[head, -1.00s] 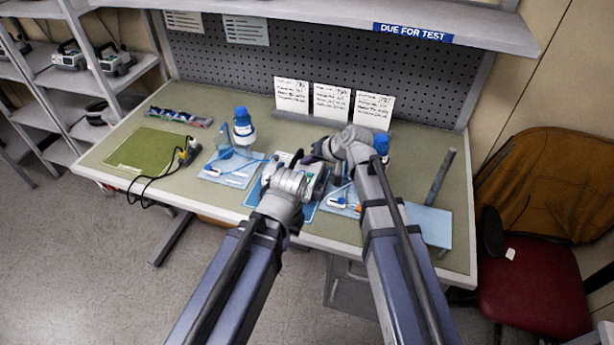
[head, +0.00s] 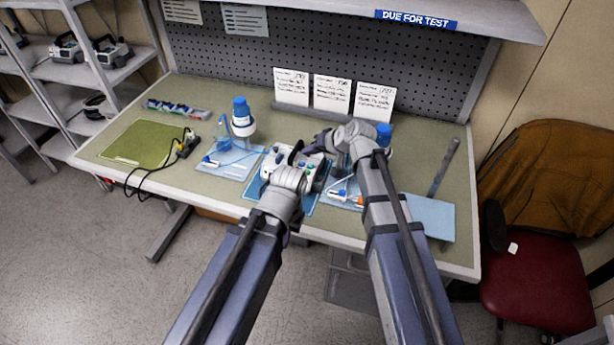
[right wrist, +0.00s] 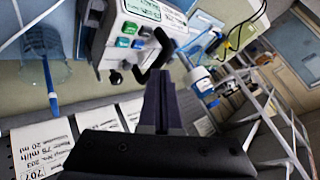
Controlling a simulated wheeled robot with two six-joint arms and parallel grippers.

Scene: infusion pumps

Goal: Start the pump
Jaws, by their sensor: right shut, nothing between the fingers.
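A white infusion pump (head: 314,179) with a dark handle stands on a blue mat (head: 307,207) at the bench's front middle, partly hidden by my left wrist. In the right wrist view the pump (right wrist: 111,57) shows green, blue and other coloured buttons, a small screen and a black hooked handle (right wrist: 160,50). My right gripper (head: 316,143) is above the pump's back side. In the right wrist view its fingers (right wrist: 158,76) are shut and empty, close to the handle and short of the buttons.
Clear trays with tubing flank the pump: one at left (head: 228,166), one at right (head: 343,194). A blue-capped bottle (head: 241,120) stands behind the left one. Three cards (head: 331,95) stand at the back. A green mat (head: 143,143) lies left.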

